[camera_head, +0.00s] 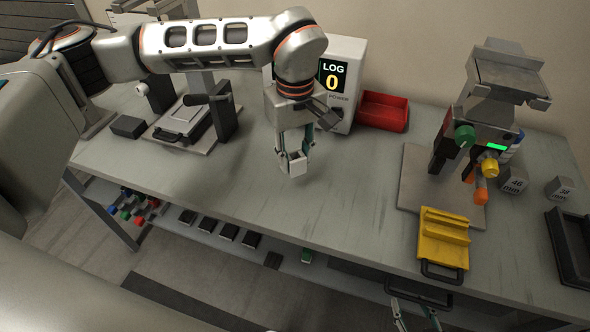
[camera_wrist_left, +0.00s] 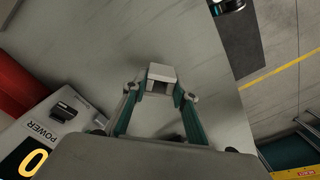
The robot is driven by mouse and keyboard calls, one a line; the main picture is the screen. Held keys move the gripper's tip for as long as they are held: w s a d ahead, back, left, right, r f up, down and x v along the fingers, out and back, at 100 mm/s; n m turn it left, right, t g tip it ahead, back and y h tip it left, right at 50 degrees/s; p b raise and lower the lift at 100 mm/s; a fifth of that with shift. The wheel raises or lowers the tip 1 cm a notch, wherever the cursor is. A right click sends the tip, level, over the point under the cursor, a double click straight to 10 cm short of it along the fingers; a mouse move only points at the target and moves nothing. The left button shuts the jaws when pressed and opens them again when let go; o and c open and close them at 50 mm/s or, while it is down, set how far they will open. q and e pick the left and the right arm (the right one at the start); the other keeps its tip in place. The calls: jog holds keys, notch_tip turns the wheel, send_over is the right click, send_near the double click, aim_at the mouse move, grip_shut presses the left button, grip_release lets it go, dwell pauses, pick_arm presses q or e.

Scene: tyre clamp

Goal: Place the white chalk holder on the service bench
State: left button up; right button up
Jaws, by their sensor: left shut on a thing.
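The white chalk holder (camera_head: 297,164) is a small pale block between the fingertips of my left gripper (camera_head: 294,156). My left gripper is shut on it and points down over the middle of the service bench (camera_head: 345,205). The holder also shows between the teal-edged fingers in the left wrist view (camera_wrist_left: 162,73). I cannot tell whether its underside touches the bench top or hangs just above it. My right gripper (camera_head: 414,303) shows only its fingertips at the bottom edge, apart and empty, below the bench's front edge.
A white LOG display box (camera_head: 347,55) and a red bin (camera_head: 382,111) stand behind. A clamp machine (camera_head: 485,110), a yellow tray (camera_head: 443,238) and a black tray (camera_head: 570,255) are at right. A black-handled fixture (camera_head: 190,120) is at left. The bench middle is clear.

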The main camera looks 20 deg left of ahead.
pick_arm(q)
notch_tip(320, 180, down, 5)
jog(key=shift+r, duration=0.1)
dwell(0.3)
jog(key=shift+f, duration=0.2)
jog(key=o, duration=1.1)
jog(key=shift+r, duration=0.1)
jog(key=shift+r, duration=0.25)
notch_tip(320, 180, up, 12)
jog(key=shift+f+b, duration=0.2)
jog(key=shift+b, duration=0.15)
